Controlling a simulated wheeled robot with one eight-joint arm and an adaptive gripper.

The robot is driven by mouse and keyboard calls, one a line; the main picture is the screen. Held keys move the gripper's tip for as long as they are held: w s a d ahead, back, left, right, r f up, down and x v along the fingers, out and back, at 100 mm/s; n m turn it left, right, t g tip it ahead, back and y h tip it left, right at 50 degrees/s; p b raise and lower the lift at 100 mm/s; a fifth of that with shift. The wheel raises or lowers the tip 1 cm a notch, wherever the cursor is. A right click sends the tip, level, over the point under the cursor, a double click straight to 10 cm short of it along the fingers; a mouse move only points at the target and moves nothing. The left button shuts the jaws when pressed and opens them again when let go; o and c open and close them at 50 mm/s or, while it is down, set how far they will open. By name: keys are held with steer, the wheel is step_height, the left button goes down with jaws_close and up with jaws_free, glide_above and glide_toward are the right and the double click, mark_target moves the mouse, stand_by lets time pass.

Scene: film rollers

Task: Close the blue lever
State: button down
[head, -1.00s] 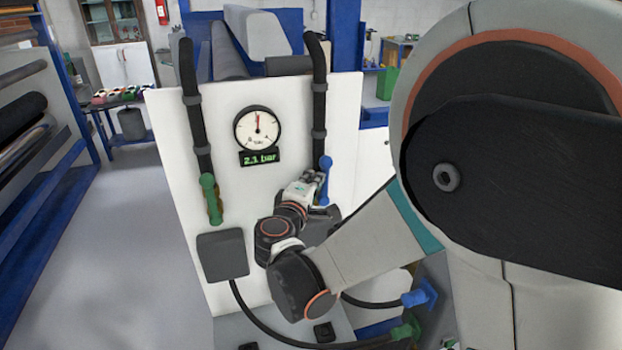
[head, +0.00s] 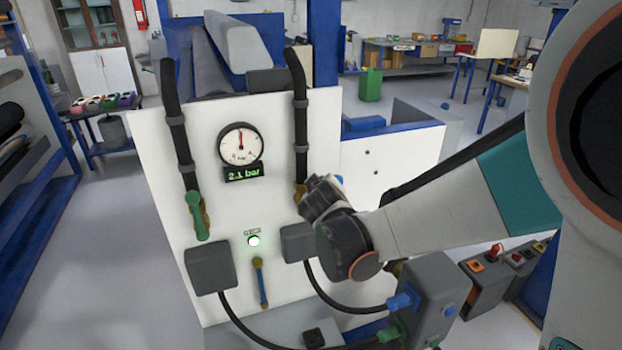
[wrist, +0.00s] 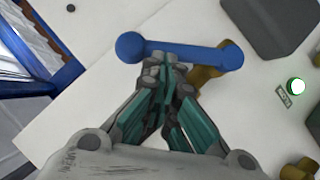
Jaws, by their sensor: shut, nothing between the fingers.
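The blue lever (wrist: 178,52) lies across the top of the wrist view, with a round knob at its left end and its right end by a brass fitting (wrist: 207,75). My gripper (wrist: 160,62) is shut and empty, its fingertips at the lever's side near the knob; whether they touch it I cannot tell. In the head view my gripper (head: 318,192) is at the foot of the right black pipe and hides most of the lever. Only a bit of blue (head: 338,178) shows right of it, so the lever seems to point sideways from the pipe.
A green lever (head: 197,215) hangs under the left pipe. The gauge display (head: 244,173) reads 2.1 bar. A lit green-white button (head: 254,241) sits above a smaller blue handle (head: 262,283). Dark boxes (head: 210,268) with cables stick out of the panel.

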steer(key=w+d+f+m+g+y+b, duration=0.1)
steer(key=d+f+m+y+b, duration=0.1)
steer(key=d+f+y, duration=0.1)
steer(key=shift+w+d+f+m+g, duration=0.15)
steer(key=shift+d+f+m+g, duration=0.15)
steer(key=shift+d+f, duration=0.35)
steer(key=shift+d, duration=0.1)
steer(key=shift+r, duration=0.1)
stand_by(0.5)
steer(key=w+r+p+v, duration=0.1)
steer(key=p+v, duration=0.3)
steer(key=v, duration=0.9)
steer(key=shift+w+d+r, duration=0.25)
steer(key=shift+w+r, duration=0.05)
steer(key=shift+r, duration=0.3)
